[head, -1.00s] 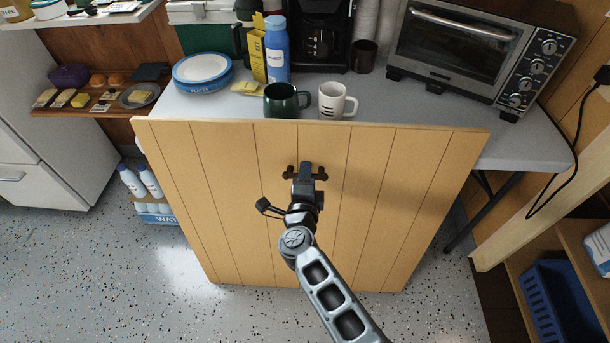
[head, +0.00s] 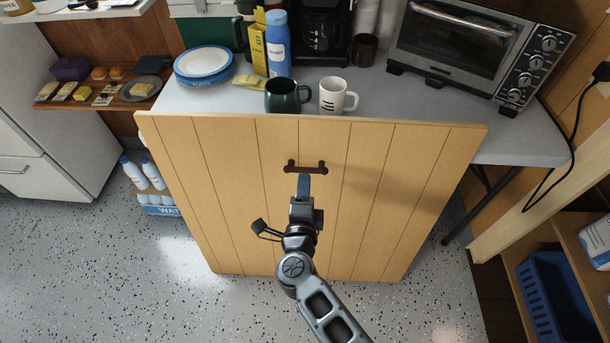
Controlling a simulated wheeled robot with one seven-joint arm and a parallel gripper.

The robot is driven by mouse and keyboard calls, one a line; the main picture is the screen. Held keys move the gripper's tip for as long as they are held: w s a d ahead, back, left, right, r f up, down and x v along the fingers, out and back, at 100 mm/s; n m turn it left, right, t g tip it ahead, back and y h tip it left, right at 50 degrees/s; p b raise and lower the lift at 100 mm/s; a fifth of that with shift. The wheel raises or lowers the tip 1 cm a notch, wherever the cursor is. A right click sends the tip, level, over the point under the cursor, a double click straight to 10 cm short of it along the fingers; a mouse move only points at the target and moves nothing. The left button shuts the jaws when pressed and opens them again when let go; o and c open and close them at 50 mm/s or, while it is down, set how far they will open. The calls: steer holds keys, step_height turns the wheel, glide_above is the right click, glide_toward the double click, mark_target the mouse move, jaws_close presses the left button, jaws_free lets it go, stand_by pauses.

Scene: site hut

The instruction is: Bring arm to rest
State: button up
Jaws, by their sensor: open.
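My gripper (head: 304,184) is in front of a light wooden plank panel (head: 230,200), just below its dark handle (head: 305,168). The fingertips overlap the lower edge of the handle in the picture. I cannot tell whether they touch it. The jaws are open, and I see nothing held between them. My arm reaches in from the bottom of the head view, with the wrist in front of the panel.
Behind the panel, a grey table (head: 220,110) holds a green mug (head: 282,96), a white mug (head: 335,96), a blue bottle (head: 278,45), plates (head: 204,66) and a toaster oven (head: 470,45). A blue basket (head: 560,295) sits at right. Speckled floor is open at lower left.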

steer(key=s+d+r+n+t+y, duration=0.15)
steer(key=s+d+n, duration=0.25)
steer(key=s+d, duration=0.6)
steer(key=s+d+r+n, duration=0.2)
steer(key=s+d+n, duration=0.2)
steer(key=s+d, duration=0.55)
steer(key=s+d+r+n+g, duration=0.1)
steer(key=s+r+n, duration=0.4)
steer(key=s+r, duration=0.4)
steer(key=s+d+r+n+g, duration=0.2)
steer(key=s+r+n, duration=0.3)
steer(key=s, duration=0.9)
step_height(320, 180, up, 4)
steer(key=shift+s+f+h, duration=0.1)
steer(key=shift+s+h, duration=0.25)
steer(key=shift+h, duration=0.1)
